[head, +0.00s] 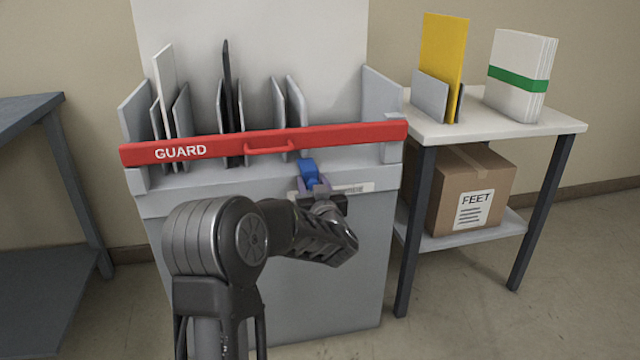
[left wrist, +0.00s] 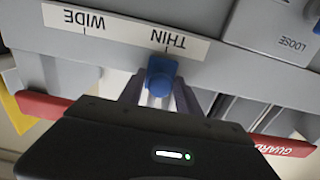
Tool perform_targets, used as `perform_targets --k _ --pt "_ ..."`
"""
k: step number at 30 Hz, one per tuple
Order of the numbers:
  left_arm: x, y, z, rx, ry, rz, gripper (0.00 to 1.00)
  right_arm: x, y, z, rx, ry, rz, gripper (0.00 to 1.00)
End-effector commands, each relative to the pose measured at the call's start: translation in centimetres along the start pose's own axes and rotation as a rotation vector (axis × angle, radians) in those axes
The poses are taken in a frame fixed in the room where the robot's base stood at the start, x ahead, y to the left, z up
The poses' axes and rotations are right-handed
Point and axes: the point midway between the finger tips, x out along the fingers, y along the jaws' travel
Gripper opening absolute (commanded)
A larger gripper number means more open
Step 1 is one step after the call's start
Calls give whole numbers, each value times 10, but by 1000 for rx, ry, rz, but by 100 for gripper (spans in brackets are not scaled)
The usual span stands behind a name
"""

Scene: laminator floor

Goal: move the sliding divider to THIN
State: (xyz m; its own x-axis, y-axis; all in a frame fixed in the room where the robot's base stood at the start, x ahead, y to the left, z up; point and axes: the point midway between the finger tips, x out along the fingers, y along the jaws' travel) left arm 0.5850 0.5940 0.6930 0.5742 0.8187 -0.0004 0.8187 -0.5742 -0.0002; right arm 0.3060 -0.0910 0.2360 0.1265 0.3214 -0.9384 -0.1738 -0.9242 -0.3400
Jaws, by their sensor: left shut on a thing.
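The sliding divider's blue knob (head: 308,171) sticks out at the front of the grey machine, below the red guard bar. My left gripper (head: 314,190) is shut on this knob, coming from the front. In the left wrist view, which is upside down, the blue knob (left wrist: 162,76) sits between the two fingers of the gripper (left wrist: 160,94). A white label strip (left wrist: 120,33) there reads WIDE and THIN. The knob lies close to the small tick by THIN and well away from WIDE. The gripper hides part of the strip in the head view. My right gripper is not in view.
The red GUARD bar (head: 200,147) crosses the machine just above the knob. Upright panels stand in slots behind it. A white side table (head: 540,124) at the right holds a yellow board (head: 443,60) and white sheets (head: 518,72). A FEET box (head: 470,190) sits below.

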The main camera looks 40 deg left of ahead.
Motion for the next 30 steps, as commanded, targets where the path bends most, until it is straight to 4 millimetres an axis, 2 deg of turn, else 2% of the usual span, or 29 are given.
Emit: perform_targets --k 2,3,6,17,20,30 --pt "1 -5 0 1 1 -11 0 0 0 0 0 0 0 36" --pt "1 -5 0 1 1 -12 41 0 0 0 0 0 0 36" --pt "1 -5 0 1 1 -12 49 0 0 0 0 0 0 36" --pt "-3 -3 0 1 -1 -7 50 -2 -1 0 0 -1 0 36" --pt "-13 -2 -1 1 -1 -6 50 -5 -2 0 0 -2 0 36" --pt "-66 -3 -1 1 -1 -7 50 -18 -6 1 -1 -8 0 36"
